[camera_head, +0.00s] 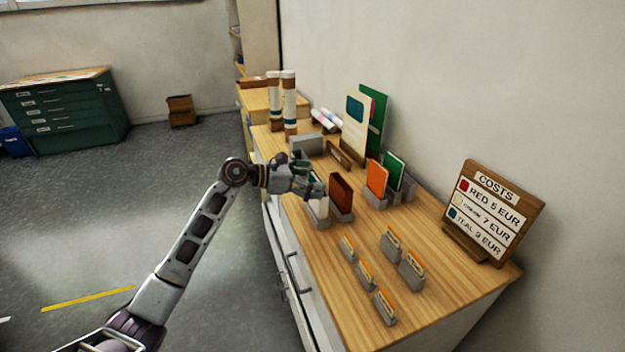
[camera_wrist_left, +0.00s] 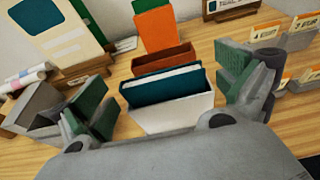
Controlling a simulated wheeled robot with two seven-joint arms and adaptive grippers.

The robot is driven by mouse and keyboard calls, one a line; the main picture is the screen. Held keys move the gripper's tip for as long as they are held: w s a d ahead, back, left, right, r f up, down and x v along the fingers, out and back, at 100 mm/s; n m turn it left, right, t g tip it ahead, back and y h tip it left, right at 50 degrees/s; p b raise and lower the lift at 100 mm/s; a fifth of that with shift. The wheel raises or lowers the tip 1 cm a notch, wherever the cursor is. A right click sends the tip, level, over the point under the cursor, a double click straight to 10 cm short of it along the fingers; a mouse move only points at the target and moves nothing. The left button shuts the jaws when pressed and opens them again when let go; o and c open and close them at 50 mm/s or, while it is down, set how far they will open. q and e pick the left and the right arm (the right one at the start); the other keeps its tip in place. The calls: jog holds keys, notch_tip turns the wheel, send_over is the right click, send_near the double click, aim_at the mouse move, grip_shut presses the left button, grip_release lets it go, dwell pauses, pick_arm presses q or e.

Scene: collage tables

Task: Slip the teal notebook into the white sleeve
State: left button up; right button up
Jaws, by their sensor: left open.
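The teal notebook (camera_wrist_left: 158,87) stands upright in the white sleeve (camera_wrist_left: 172,115) in the left wrist view, with its teal cover and white page edge showing above the sleeve's front. How deep it sits is hidden. The white sleeve (camera_head: 321,210) also shows in the head view, in a grey holder near the table's front edge. My left gripper (camera_head: 308,184) is just above and behind the sleeve, with its green-padded fingers open. In the left wrist view my left gripper (camera_wrist_left: 166,92) has one finger on each side of the notebook, apart from it.
A brown sleeve (camera_head: 341,192) stands beside the white one. Orange (camera_head: 377,178) and green (camera_head: 394,170) books stand behind it. Small card holders (camera_head: 365,272) and a price board (camera_head: 492,212) stand to the right. A grey box (camera_head: 306,144) is farther back.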

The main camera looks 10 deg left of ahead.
pick_arm(q)
jog(key=shift+v, duration=4)
jog(key=shift+r, duration=0.25)
